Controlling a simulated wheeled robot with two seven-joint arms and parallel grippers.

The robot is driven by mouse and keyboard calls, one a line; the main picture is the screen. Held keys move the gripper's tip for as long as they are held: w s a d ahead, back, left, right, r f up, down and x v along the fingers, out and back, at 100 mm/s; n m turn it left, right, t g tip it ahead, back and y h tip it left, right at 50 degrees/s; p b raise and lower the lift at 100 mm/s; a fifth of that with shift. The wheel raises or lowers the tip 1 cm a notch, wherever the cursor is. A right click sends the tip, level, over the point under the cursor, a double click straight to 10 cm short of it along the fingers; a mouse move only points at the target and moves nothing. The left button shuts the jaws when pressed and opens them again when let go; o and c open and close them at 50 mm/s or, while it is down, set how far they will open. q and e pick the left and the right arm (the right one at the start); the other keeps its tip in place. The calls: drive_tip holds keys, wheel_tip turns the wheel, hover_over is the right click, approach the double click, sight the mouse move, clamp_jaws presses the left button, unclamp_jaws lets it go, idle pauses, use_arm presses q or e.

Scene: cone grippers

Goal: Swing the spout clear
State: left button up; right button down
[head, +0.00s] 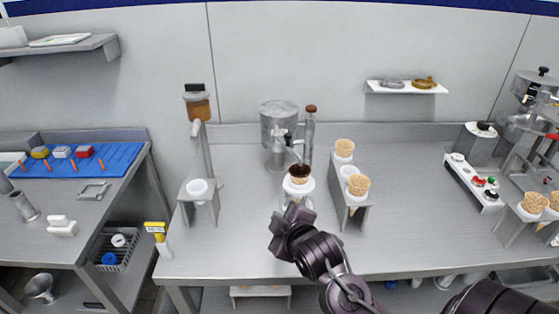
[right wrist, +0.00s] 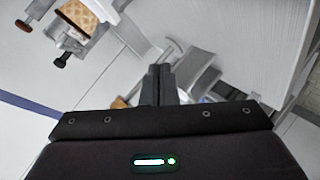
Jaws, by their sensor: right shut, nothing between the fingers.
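A grey metal dispenser (head: 279,125) stands at the back of the middle counter. Its thin spout (head: 297,152) comes off the front right side and points down over a wafer cone (head: 299,181) with a dark filled top. The cone sits upright in a white ring holder. Whether the spout tip touches the filling is too small to tell. My right gripper (head: 298,211) is in front of and below this cone, apart from the spout. Its fingers (right wrist: 160,82) are shut and empty in the right wrist view. My left gripper is not in view.
A cone rack (head: 349,203) with wafer cones stands just right. A tall tube with a brown knob (head: 310,128) stands close beside the dispenser. A stand with an amber jar (head: 197,106) is at left.

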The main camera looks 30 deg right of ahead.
sight(289, 146)
drive_tip(key=w+d+r+n+t+h, duration=0.2)
drive_tip(key=w+d+r+n+t, duration=0.1)
drive_tip(key=r, duration=0.5)
drive_tip(key=shift+w+d+r+t, duration=0.15)
drive_tip(key=shift+d+t, duration=0.45)
drive_tip(key=shift+d, duration=0.25)
drive_tip(key=shift+w, duration=0.1)
drive_tip(key=w+d+f+p, duration=0.2)
drive_tip(key=w+d+p, duration=0.2)
drive_tip(key=w, duration=0.5)
drive_tip(key=shift+w+d+p, duration=0.15)
drive_tip(key=shift+d+p, duration=0.15)
drive_tip(key=shift+d, duration=0.85)
drive_tip(key=shift+d+n+y, duration=0.3)
drive_tip(key=shift+n, duration=0.1)
